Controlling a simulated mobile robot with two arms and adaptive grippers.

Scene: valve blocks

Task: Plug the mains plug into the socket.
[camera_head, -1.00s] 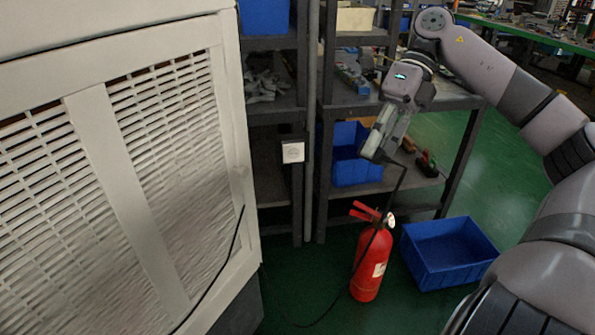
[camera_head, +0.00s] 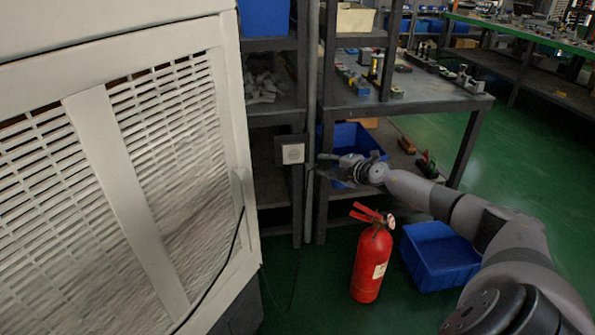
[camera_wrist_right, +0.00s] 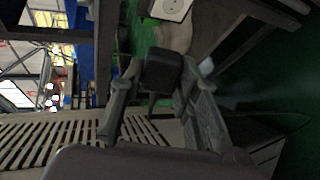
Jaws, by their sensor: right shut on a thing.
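The socket (camera_head: 292,153) is a white square plate with a round face, mounted on a dark backing at the shelf post. It also shows at the top of the right wrist view (camera_wrist_right: 171,9). My right gripper (camera_head: 326,168) is just right of the socket and slightly lower, apart from it in the picture. In the right wrist view its fingers are shut on the dark mains plug (camera_wrist_right: 163,70), a blocky body. The plug's pins are hidden there, and in the head view the plug is too small and dark to make out. My left gripper is not in view.
A thin black cable (camera_head: 241,225) runs down the large white louvred unit (camera_head: 130,200) at left. A red fire extinguisher (camera_head: 371,264) and a blue crate (camera_head: 432,262) stand on the green floor below my right arm. Dark shelves (camera_head: 272,190) stand behind.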

